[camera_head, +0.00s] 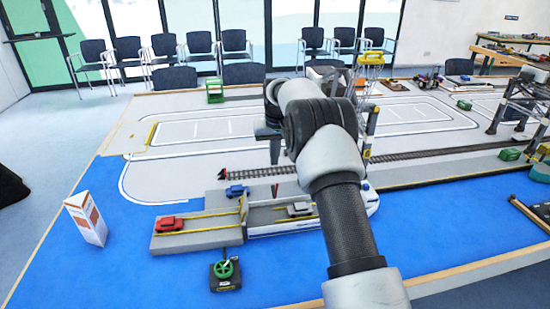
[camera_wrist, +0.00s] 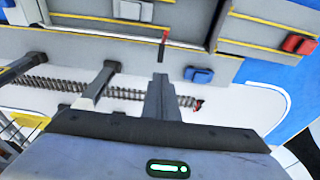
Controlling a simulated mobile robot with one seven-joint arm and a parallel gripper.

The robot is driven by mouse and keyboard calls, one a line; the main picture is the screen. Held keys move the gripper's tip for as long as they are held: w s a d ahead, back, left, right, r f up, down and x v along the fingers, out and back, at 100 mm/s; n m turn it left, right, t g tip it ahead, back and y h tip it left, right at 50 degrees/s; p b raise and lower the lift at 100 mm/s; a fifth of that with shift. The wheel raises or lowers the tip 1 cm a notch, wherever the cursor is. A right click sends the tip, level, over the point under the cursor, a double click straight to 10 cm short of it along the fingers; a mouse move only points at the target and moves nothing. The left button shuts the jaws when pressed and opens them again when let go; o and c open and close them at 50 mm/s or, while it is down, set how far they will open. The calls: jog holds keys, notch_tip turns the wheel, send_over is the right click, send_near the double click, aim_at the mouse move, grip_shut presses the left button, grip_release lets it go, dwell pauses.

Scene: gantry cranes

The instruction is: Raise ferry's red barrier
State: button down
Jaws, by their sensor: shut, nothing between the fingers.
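The ferry (camera_head: 285,225) is a grey deck with yellow lines beside the quay, with a white car (camera_head: 299,209) on it. A small upright red piece (camera_head: 274,190), likely the red barrier, stands at the ferry's far edge. In the wrist view this red piece (camera_wrist: 166,36) has a dark lower part and lies just beyond my fingertips. My gripper (camera_head: 275,163) is shut and empty, pointing down above the far side of the ferry. It also shows in the wrist view (camera_wrist: 160,78), apart from the red piece. My arm hides part of the ferry's right side.
A blue car (camera_head: 236,191) stands near the ferry's far left corner, and a red car (camera_head: 168,224) on the quay at left. A rail track (camera_head: 420,155) runs behind. A gantry crane (camera_head: 369,125) rises behind my arm.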

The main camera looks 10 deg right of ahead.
jog(key=f, duration=0.4)
jog(key=w+f, duration=0.1)
jog(key=f, duration=0.1)
jog(key=shift+f, duration=0.2)
jog(key=shift+s+f, duration=0.25)
jog(key=shift+s, duration=0.65)
jog(key=shift+s+f, duration=0.45)
jog(key=shift+s, duration=0.4)
jog(key=shift+f+b, duration=0.15)
jog(key=shift+b, duration=0.3)
